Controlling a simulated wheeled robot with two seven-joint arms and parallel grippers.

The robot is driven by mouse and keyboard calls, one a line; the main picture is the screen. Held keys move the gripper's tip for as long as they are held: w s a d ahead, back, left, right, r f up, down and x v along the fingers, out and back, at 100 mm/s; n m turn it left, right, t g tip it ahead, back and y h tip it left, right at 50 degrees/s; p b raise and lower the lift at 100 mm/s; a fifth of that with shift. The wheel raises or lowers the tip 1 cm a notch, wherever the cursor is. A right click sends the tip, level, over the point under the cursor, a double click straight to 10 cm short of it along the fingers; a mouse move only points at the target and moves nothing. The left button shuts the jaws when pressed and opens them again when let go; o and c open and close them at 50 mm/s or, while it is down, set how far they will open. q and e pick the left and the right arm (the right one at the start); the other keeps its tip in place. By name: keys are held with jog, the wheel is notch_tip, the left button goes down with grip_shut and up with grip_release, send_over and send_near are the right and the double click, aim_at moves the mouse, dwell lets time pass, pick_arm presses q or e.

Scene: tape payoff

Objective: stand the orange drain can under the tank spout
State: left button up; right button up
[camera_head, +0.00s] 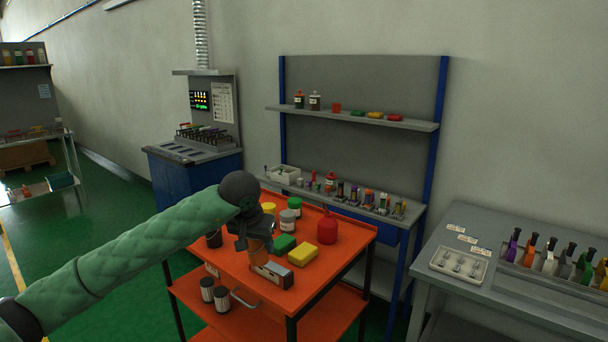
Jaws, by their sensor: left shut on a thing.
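My left gripper (257,238) hangs from the green-sleeved arm over the near left part of the orange cart top. It is shut on an orange can (261,248), which is small in the picture and partly covered by the fingers. I cannot tell whether the can's bottom touches the cart or is just above it. A tank with a spout cannot be made out in this view. My right gripper is not in view.
A shelved bench (415,212) stands behind; a grey table (500,285) with a tray is at right.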

aim_at(251, 253)
pick_arm(q)
jog(key=shift+s+d+r+n, duration=0.1)
jog(key=shift+s+r+n, duration=0.2)
jog(key=shift+s+r, duration=0.1)
jog(key=shift+w+f, duration=0.1)
jog(key=shift+w, duration=0.25)
jog(key=shift+w+d+f+n+y, duration=0.15)
jog(key=shift+w+d+n+y, duration=0.15)
jog(key=shift+w+n, duration=0.1)
jog(key=shift+s+r, duration=0.1)
jog(key=shift+r, duration=0.15)
jog(key=shift+n, duration=0.6)
jog(key=s, duration=0.1)
jog(key=s+a, duration=0.2)
jog(key=shift+s+f, duration=0.25)
jog(key=shift+f, duration=0.1)
jog(key=s+a+f, duration=0.3)
jog(key=f, duration=0.4)
jog(key=s+a+f, duration=0.4)
jog(key=f, duration=0.2)
jog(key=shift+s+a+f+n+y+p, duration=0.2)
jog(key=shift+a+f+n+y+p, duration=0.1)
jog(key=shift+f+y+p, duration=0.1)
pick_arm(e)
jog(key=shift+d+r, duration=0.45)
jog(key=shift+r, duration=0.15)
